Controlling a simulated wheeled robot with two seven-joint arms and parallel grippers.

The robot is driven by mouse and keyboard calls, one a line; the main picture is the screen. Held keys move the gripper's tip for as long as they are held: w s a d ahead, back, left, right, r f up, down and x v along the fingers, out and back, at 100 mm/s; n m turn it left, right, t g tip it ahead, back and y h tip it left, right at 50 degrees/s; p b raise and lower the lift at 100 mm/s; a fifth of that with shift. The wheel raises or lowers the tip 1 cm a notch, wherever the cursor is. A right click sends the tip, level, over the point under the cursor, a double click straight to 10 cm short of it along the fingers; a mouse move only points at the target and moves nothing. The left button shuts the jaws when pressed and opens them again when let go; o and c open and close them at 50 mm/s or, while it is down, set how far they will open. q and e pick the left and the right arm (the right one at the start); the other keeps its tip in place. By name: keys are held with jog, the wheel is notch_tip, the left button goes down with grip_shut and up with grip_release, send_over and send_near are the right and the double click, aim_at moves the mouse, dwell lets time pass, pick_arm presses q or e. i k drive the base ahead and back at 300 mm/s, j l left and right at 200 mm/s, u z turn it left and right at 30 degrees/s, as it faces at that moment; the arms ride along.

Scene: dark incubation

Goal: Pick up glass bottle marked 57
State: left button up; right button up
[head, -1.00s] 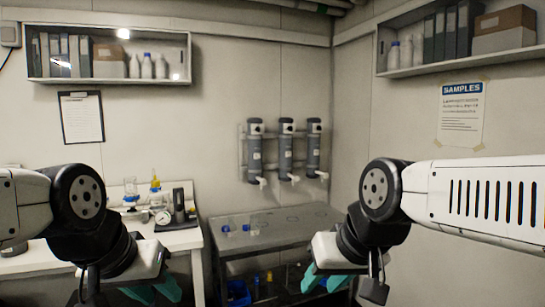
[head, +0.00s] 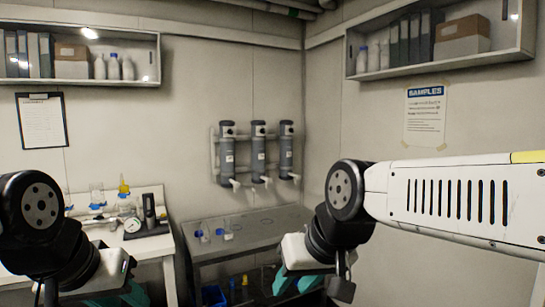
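My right gripper (head: 298,284), with teal fingers, is low in front of the table's right part, apart from the bottles. My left gripper (head: 125,296), also teal, is at the bottom left, partly cut off by the frame edge. Neither pair of fingertips shows clearly.
The grey metal table (head: 262,228) has clear room right of the bottles. Three grey cylinders with taps (head: 258,152) hang on the wall above it. A white bench (head: 150,246) with lab gear stands at left. A blue bin (head: 213,295) is under the table.

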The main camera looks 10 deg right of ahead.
aim_at(227, 229)
jog(key=i+j, duration=0.4)
jog(key=i, duration=0.25)
jog(key=i+j+z, duration=0.1)
jog(key=i+j, duration=0.3)
jog(key=i, duration=0.3)
jog(key=i+j, duration=0.5)
jog(key=i, duration=0.15)
jog(key=l+z, duration=0.05)
